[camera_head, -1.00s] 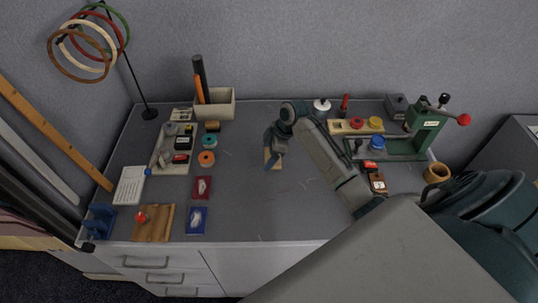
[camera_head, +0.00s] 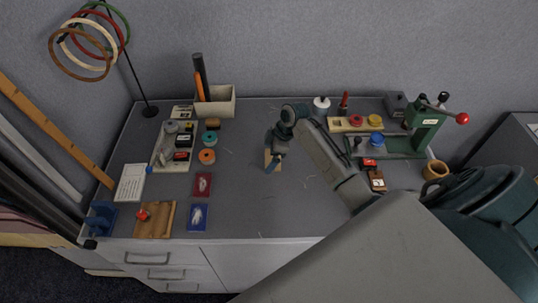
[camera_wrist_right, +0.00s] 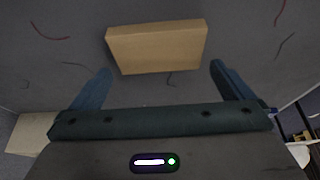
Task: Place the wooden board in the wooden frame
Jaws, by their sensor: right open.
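A brown wooden fixture (camera_head: 155,222) with raised sides and a red knob at the table's front left looks like the wooden frame. My left gripper is out of view.
Red (camera_head: 202,185) and blue (camera_head: 197,218) packets lie between the fixture and the board. A beige tray (camera_head: 165,160) and spools stand at the left. A green press (camera_head: 425,115) and small containers stand at the back right. The table's middle is mostly clear.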

